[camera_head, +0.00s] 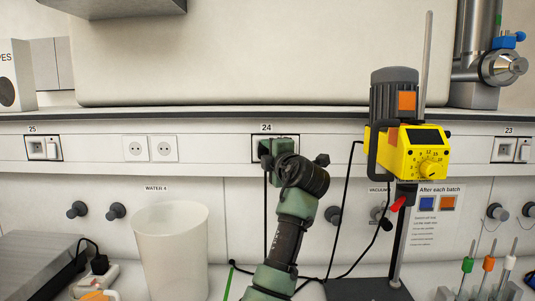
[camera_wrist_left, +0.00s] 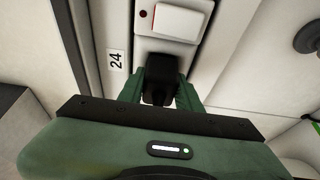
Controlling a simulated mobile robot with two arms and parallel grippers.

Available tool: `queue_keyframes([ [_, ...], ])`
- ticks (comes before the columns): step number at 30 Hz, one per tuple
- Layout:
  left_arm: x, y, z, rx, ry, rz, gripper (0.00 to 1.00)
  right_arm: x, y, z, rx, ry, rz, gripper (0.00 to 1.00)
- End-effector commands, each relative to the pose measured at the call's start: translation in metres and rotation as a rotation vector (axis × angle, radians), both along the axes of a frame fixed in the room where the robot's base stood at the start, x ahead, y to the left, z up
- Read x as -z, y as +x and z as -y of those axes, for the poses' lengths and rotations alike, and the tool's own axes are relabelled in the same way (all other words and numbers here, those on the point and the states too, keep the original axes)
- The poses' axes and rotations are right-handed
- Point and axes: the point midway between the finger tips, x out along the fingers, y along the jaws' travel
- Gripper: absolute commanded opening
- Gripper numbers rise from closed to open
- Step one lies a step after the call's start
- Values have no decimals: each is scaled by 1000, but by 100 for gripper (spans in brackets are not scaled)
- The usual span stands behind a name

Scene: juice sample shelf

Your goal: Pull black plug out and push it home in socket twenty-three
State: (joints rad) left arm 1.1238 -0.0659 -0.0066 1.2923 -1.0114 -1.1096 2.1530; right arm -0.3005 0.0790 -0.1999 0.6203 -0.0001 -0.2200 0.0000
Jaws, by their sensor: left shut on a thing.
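The black plug (camera_wrist_left: 160,72) is at the socket labelled 24 (camera_head: 289,142), below a white rocker switch (camera_wrist_left: 178,22) with a small red light. My green left gripper (camera_head: 272,150) is shut on the plug; in the left wrist view its fingers (camera_wrist_left: 160,88) flank the plug. The plug's face lies against or very close to the panel; I cannot tell how deep it sits. The gripper mostly hides it in the head view. Socket 23 (camera_head: 505,150) is at the far right of the same rail, with nothing seen plugged in. My right gripper is not in view.
A yellow stirrer (camera_head: 410,150) on a stand rises between sockets 24 and 23, with black cables hanging nearby. Socket 25 (camera_head: 42,148) and a white double outlet (camera_head: 150,148) are left. A white beaker (camera_head: 172,250) stands below. Colored-topped tools (camera_head: 488,265) stand lower right.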

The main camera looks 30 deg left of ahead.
Motion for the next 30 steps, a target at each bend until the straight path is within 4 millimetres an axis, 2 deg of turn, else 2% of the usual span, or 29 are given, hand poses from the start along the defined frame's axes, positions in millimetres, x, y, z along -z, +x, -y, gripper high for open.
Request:
queue_keyframes([
  [30,0,-11,5,0,-1,-1,0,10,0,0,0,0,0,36],
])
